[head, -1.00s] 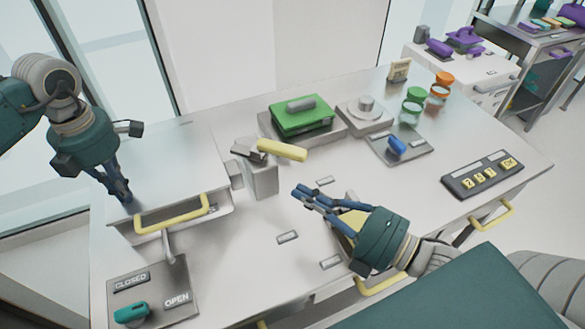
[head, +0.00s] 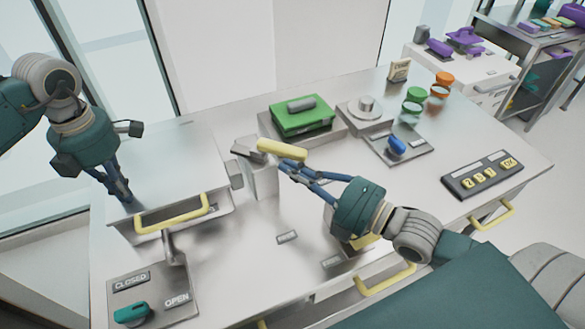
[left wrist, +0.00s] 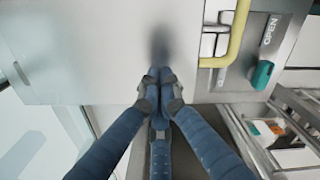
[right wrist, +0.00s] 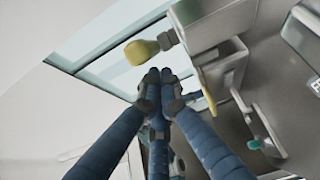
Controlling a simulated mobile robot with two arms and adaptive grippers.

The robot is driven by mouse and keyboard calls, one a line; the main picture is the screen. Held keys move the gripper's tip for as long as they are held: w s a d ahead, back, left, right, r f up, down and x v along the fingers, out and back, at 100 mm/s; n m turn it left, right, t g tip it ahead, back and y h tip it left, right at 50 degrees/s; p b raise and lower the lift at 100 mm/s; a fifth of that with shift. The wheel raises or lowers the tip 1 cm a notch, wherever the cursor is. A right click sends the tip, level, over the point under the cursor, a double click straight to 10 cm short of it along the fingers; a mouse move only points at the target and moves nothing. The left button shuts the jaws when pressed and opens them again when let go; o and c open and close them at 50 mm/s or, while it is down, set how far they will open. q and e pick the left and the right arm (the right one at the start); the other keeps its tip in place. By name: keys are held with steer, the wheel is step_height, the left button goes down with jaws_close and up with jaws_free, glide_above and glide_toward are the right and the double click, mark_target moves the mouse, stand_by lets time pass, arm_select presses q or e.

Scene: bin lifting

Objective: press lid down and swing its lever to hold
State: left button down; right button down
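A flat metal lid (head: 165,160) covers the left end of the bench. A yellow bar handle (head: 172,213) runs along its front edge. My left gripper (head: 126,199) is shut and empty, its fingertips at the lid's top near the left edge; contact is unclear. It also shows shut in the left wrist view (left wrist: 160,75). A lever with a yellow grip (head: 282,149) sits on a metal post right of the lid. My right gripper (head: 284,166) is shut, fingertips just below and in front of the yellow grip. In the right wrist view, the grip (right wrist: 141,51) is near the fingertips (right wrist: 155,76), apart from them.
A green block (head: 300,117) on a base stands behind the lever. A panel with a teal knob (head: 132,312) and CLOSED and OPEN labels is at front left. A blue-knobbed plate (head: 397,146), jars and a keypad (head: 482,176) lie to the right. The bench middle front is mostly clear.

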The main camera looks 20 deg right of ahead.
mark_target(305, 162)
arm_select(q)
steer(key=shift+s+a+f, duration=0.1)
steer(key=shift+f, duration=0.25)
arm_select(e)
steer(key=shift+w+d+n+g+y, duration=0.35)
steer(key=shift+d+n+g+y, duration=0.15)
steer(key=shift+d+n+y, duration=0.25)
steer(key=shift+w+d, duration=0.45)
steer(key=shift+d, duration=0.2)
steer(key=shift+w+d, duration=1.2)
steer(key=shift+w, duration=0.25)
steer(key=shift+w+d, duration=0.35)
steer(key=shift+w, duration=0.3)
arm_select(q)
steer(key=shift+s, duration=0.1)
arm_select(e)
steer(key=shift+w+d, duration=0.1)
steer(key=shift+d, duration=0.05)
